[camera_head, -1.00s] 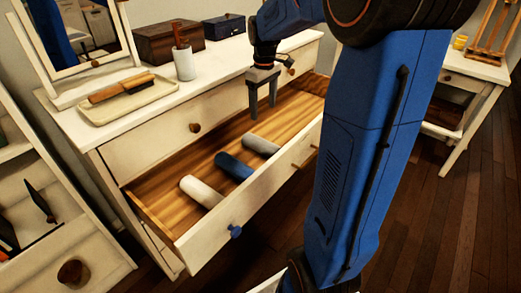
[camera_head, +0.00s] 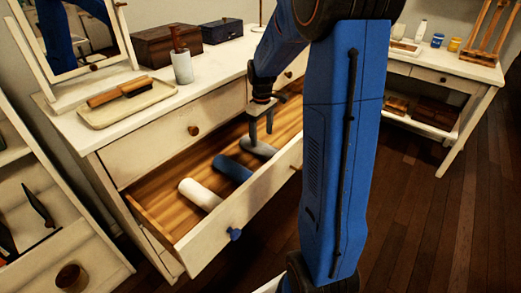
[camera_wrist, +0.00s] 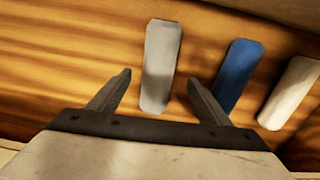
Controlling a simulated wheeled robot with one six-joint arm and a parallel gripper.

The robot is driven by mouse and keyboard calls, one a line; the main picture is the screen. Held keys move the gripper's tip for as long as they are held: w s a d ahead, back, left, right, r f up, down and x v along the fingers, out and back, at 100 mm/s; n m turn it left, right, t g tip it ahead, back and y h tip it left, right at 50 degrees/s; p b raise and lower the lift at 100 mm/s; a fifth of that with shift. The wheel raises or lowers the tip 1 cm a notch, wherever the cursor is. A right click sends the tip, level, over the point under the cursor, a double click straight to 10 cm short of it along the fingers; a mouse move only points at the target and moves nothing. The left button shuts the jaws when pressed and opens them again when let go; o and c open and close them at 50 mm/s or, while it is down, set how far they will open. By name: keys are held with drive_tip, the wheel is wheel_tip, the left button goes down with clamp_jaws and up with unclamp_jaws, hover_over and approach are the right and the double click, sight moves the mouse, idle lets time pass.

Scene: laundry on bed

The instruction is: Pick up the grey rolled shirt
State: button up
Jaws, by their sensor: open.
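The grey rolled shirt (camera_head: 259,147) lies in the open drawer (camera_head: 160,197), at the far end of a row of rolls. In the wrist view the grey rolled shirt (camera_wrist: 160,62) lies ahead of and between the two fingers, its near end reaching between the fingertips. My gripper (camera_head: 261,133) points down at the grey roll in the head view and hides part of it. In the wrist view my gripper (camera_wrist: 158,80) is open with nothing held. I cannot tell whether the fingers touch the roll.
A blue roll (camera_wrist: 238,72) lies close to the right finger, with a white roll (camera_wrist: 291,92) beyond it. The drawer's front panel (camera_head: 222,230) bounds the near side. A tray with brushes (camera_head: 128,103) and boxes (camera_head: 166,46) sit on the dresser top.

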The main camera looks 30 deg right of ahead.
sight(260, 143)
drive_tip(key=shift+w+f, duration=0.2)
drive_tip(key=shift+f, duration=1.3)
drive_tip(key=shift+w+f, duration=0.2)
drive_tip(key=shift+f, duration=1.3)
drive_tip(key=shift+c, duration=0.4)
drive_tip(key=c, duration=1.2)
drive_tip(key=shift+r, duration=0.1)
